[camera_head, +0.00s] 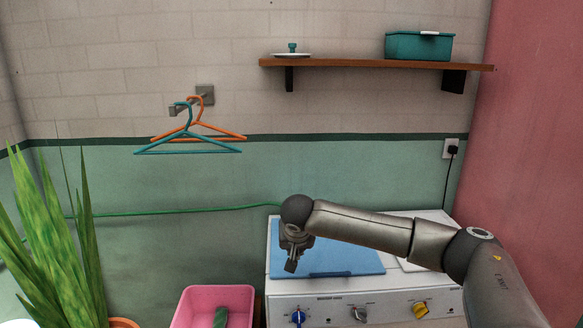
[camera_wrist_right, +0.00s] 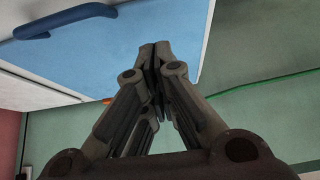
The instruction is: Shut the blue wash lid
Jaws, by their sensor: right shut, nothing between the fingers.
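The blue wash lid (camera_head: 345,262) is on the left part of the white washing machine's top (camera_head: 435,217). It looks flat or nearly flat; I cannot tell whether it is fully down. My right gripper (camera_head: 291,265) is shut and empty, pointing down over the lid's left part and hiding some of it. Contact with the lid cannot be made out. In the right wrist view, the lid (camera_wrist_right: 120,50) lies behind the shut fingertips (camera_wrist_right: 156,50), with its blue handle (camera_wrist_right: 65,20) at the upper left. My left gripper is not in view.
Knobs (camera_head: 360,313) line the machine's front. A pink basin (camera_head: 240,293) stands left of it, near a plant (camera_head: 60,260). A green hose (camera_head: 180,212) runs along the wall. Hangers (camera_head: 190,145) and a shelf (camera_head: 360,64) with a teal box (camera_head: 418,47) are above.

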